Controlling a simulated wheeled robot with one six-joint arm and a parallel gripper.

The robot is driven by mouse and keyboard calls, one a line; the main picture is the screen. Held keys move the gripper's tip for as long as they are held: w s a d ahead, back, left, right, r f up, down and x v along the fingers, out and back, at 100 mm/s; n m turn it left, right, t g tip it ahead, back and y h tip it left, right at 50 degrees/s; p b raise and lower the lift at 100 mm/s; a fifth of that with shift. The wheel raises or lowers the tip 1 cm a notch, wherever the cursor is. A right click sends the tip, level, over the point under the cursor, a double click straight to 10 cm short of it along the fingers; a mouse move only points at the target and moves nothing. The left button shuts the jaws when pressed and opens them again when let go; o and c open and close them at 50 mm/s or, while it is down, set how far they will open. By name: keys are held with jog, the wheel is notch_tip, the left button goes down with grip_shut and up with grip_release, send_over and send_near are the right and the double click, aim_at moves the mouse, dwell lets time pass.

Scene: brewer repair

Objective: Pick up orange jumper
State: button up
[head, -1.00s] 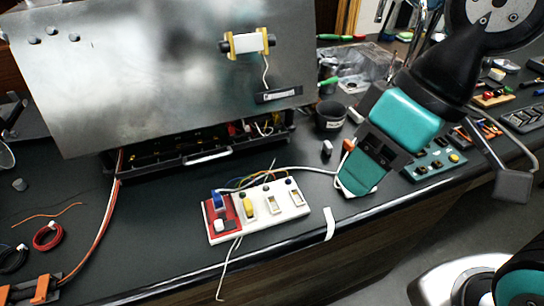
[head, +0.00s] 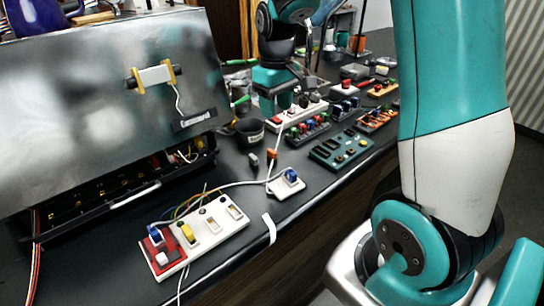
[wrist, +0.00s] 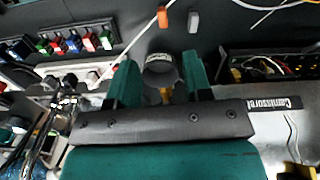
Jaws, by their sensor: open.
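The orange jumper (head: 272,154) is a small upright block on the dark bench, beside a white cable and a small grey block (head: 253,160). In the wrist view the orange jumper (wrist: 162,17) shows near the top edge, beyond the fingertips, with the grey block (wrist: 193,21) to its right. My gripper (head: 275,104) is beyond the jumper in the head view, apart from it. In the wrist view my gripper (wrist: 158,78) has its two teal fingers spread, with no held object visible between them; a dark cup (wrist: 160,62) shows behind that gap.
A white switch strip (head: 215,232) and a small white module with a blue switch (head: 287,183) lie in front. The opened brewer with its metal panel (head: 100,105) fills the left. A black cup (head: 250,133) and several component boards (head: 340,148) stand near the jumper.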

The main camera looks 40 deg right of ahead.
send_over(273, 151)
jog(key=f, duration=0.8)
jog(key=shift+s+d+f+p, duration=0.1)
jog(key=shift+s+f+p, duration=0.05)
jog(key=shift+s+p, duration=0.25)
jog(key=shift+w+f+p, duration=0.15)
jog(key=shift+f+p, duration=0.15)
jog(key=shift+f, duration=1.15)
jog(key=shift+w+f+p, duration=0.15)
jog(key=shift+f+p, duration=0.15)
jog(key=shift+f, duration=1.15)
grip_shut()
